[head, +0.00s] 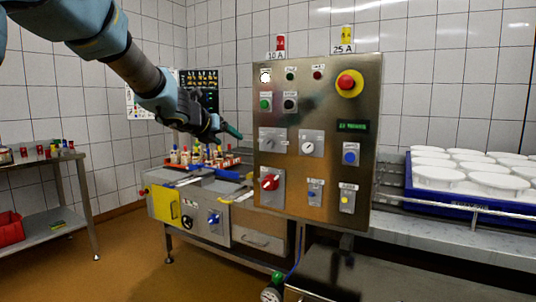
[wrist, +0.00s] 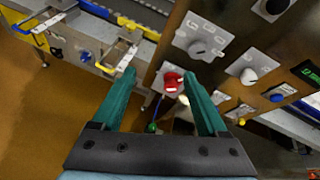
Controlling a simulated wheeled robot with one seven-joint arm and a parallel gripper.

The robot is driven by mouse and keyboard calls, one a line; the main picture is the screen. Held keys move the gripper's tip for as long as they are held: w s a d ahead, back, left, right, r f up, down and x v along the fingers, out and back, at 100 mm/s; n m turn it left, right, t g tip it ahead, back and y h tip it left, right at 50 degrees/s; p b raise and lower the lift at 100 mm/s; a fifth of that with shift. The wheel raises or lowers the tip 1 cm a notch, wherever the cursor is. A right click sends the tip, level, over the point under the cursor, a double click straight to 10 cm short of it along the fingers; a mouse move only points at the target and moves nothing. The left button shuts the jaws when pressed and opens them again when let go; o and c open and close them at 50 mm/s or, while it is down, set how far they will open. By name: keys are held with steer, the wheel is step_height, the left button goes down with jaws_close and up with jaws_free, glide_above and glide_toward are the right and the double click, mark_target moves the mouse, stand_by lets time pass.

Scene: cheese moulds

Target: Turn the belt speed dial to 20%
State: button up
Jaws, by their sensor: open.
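The steel control panel (head: 330,195) stands in front of me. It carries a grey dial on a square plate (head: 269,145) and a round white dial (head: 307,147) to its right. Their labels are too small to read, so I cannot tell which is the belt speed dial or its setting. Both also show in the wrist view, the grey dial (wrist: 203,47) upper right of my fingers and the white dial (wrist: 249,76) farther right. My gripper (head: 232,132) is open and empty, at the panel's left edge, with green fingers (wrist: 158,75) apart and touching no dial.
A red rotary switch (head: 269,183) sits below the grey dial. A red emergency button (head: 346,83), a green display (head: 352,127) and a blue button (head: 350,154) are on the panel. A machine with a yellow plate (head: 166,203) stands left. White moulds (head: 440,177) fill a blue crate at right.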

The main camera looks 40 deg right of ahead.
mark_target(267, 144)
steer(key=s+d+m+g+h, duration=0.1)
steer(key=s+d+m+g, duration=0.1)
steer(key=s+d+m, duration=0.3)
steer(key=x, duration=0.3)
steer(key=p+x, duration=0.1)
steer(key=x, duration=0.3)
steer(key=w+p+x, duration=0.1)
steer(key=x, duration=0.2)
steer(key=shift+w+d+r, duration=0.1)
steer(key=shift+d+r, duration=0.15)
steer(key=shift+d, duration=0.15)
jaws_close()
